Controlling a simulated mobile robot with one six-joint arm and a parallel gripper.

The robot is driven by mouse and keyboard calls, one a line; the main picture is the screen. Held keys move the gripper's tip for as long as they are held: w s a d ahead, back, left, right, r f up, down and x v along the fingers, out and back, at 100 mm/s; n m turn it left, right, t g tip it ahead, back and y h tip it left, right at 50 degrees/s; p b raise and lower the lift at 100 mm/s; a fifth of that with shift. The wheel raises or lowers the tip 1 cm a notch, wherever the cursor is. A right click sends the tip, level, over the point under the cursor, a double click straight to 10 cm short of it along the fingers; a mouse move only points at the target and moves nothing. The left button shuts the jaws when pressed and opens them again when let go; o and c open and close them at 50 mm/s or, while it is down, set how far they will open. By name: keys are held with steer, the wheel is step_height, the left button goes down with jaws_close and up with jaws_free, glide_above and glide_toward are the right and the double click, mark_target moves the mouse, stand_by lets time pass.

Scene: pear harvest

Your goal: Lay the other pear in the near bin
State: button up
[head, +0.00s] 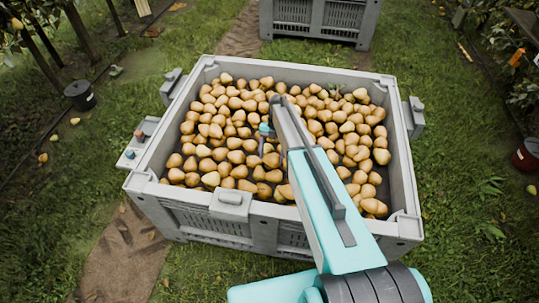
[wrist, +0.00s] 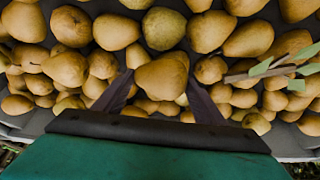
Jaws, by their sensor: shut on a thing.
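The near bin (head: 232,205) is a large grey crate filled with many yellow-brown pears. My arm reaches over its front wall, and my gripper (head: 266,142) is low over the pears near the middle of the bin. In the wrist view, my gripper (wrist: 163,88) has its two dark fingers on either side of a yellow-brown pear (wrist: 162,75) and is shut on it. Pears lie close around and beneath the held pear. Whether the held pear touches them I cannot tell. The head view hardly shows the held pear.
A second grey bin (head: 318,20) stands behind. A twig with green leaves (wrist: 275,66) lies among the pears at right in the wrist view. A dark bucket (head: 80,95) is on the grass at left, a red one (head: 526,154) at right. The bin walls rise around my gripper.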

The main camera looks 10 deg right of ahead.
steer(key=shift+f+b, duration=0.3)
steer(key=shift+f, duration=0.2)
stand_by(0.6)
steer(key=o, duration=1.3)
steer(key=shift+c, duration=0.2)
steer(key=shift+r, duration=0.1)
steer(key=b+v, duration=0.2)
steer(key=v, duration=1.1)
steer(key=shift+w+r+b, duration=0.25)
steer(key=shift+b, duration=0.1)
steer(key=shift+d, duration=0.1)
